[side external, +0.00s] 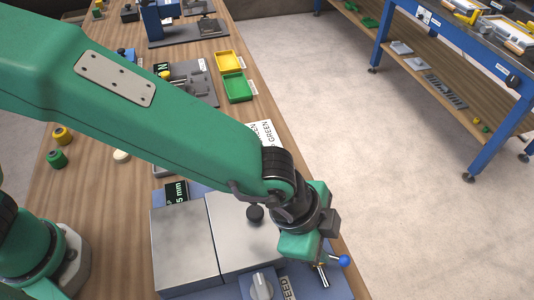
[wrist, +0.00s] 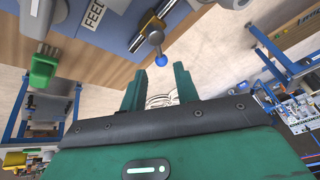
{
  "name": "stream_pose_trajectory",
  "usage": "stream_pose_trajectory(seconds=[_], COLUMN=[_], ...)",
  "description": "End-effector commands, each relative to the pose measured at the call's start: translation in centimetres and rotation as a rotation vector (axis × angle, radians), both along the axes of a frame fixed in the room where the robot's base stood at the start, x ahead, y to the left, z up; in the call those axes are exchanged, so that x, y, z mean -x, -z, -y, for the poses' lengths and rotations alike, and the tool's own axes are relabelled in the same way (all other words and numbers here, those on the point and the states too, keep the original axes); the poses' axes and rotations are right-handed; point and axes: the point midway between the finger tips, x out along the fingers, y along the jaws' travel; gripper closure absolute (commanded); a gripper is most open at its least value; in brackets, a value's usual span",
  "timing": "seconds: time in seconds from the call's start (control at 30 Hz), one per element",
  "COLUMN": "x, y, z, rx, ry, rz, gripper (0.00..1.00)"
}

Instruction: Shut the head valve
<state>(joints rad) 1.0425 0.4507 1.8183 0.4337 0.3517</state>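A metal valve stem with a short lever ending in a blue ball sticks out of the blue machine's right edge; the blue ball (side external: 343,260) is at the lower right in the side view, with the metal stem (side external: 321,274) beside it. In the wrist view the blue ball (wrist: 161,60) hangs at the end of the lever, below the metal stem (wrist: 150,28). My gripper (wrist: 158,80) is open and empty, its two green fingers apart, pointing toward the ball. The ball appears just beyond the fingertips, between their lines; I see no clear contact. The lever's base is partly hidden in the side view.
A grey knob (side external: 261,286) sits near the FEED label (side external: 287,290) on the machine. Grey metal covers (side external: 184,245) lie left of my gripper. Yellow (side external: 228,61) and green (side external: 237,87) trays lie farther up the bench. Open floor is to the right.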

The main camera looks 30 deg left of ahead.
Motion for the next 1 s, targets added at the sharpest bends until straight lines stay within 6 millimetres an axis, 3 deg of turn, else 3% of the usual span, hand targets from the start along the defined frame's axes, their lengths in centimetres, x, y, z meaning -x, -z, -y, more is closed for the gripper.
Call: stream_pose_trajectory(seconds=[0.3,1.0], x=[0.4,0.7], y=[-1.5,-1.2], z=[-0.6,-0.9], rx=[0.001,-0.015], ry=[0.001,0.054], rz=[0.001,0.018], gripper=[0.69,0.69])
